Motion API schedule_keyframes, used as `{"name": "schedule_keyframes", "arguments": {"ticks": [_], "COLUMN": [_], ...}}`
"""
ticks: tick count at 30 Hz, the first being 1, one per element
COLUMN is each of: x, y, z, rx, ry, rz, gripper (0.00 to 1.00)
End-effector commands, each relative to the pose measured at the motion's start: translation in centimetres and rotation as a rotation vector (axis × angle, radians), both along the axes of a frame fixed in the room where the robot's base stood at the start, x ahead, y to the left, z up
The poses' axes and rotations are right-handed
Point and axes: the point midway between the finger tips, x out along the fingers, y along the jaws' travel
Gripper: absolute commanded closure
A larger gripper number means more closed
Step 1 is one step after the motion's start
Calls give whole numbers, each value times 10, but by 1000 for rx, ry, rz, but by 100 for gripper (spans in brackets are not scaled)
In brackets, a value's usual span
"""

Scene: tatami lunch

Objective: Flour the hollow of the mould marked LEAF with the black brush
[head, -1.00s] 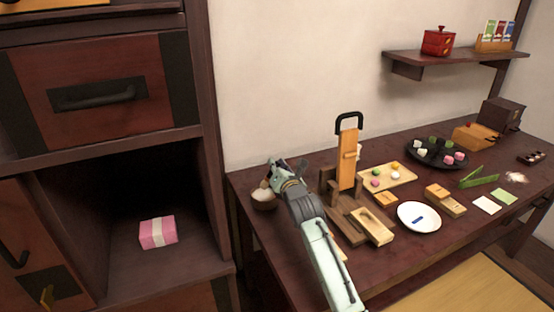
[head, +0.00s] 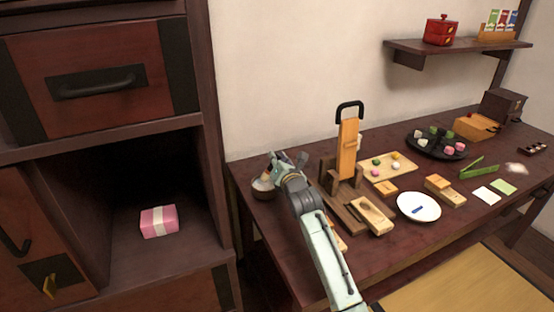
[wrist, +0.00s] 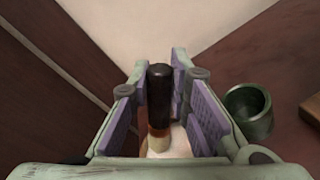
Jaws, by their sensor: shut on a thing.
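My gripper (head: 284,163) is at the back left of the table, beside and above a small round bowl (head: 262,189). In the wrist view, my gripper (wrist: 160,105) is shut on the upright dark handle of the brush (wrist: 159,88), which has a reddish-brown band low down. Its lower end is pale, and a pale surface shows around it; I cannot tell whether they touch. A pale wooden mould (head: 372,216) with a hollow lies right of my arm. Another pale wooden piece (head: 340,243) is partly hidden by my arm. I cannot read the word LEAF anywhere.
A green cup (wrist: 250,108) stands close right of my gripper. A wooden stand (head: 346,160) with a black handle rises right of my arm. A white plate (head: 418,207), a sweets tray (head: 402,171) and a black plate (head: 436,147) lie further right.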

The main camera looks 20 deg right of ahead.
Motion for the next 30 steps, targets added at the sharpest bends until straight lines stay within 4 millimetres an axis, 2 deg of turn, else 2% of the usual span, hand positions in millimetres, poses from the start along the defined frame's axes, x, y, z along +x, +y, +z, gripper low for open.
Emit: {"name": "schedule_keyframes", "arguments": {"ticks": [30], "x": [0], "y": [0], "z": [-9], "rx": [-1], "ry": [0], "rz": [0], "gripper": [100]}}
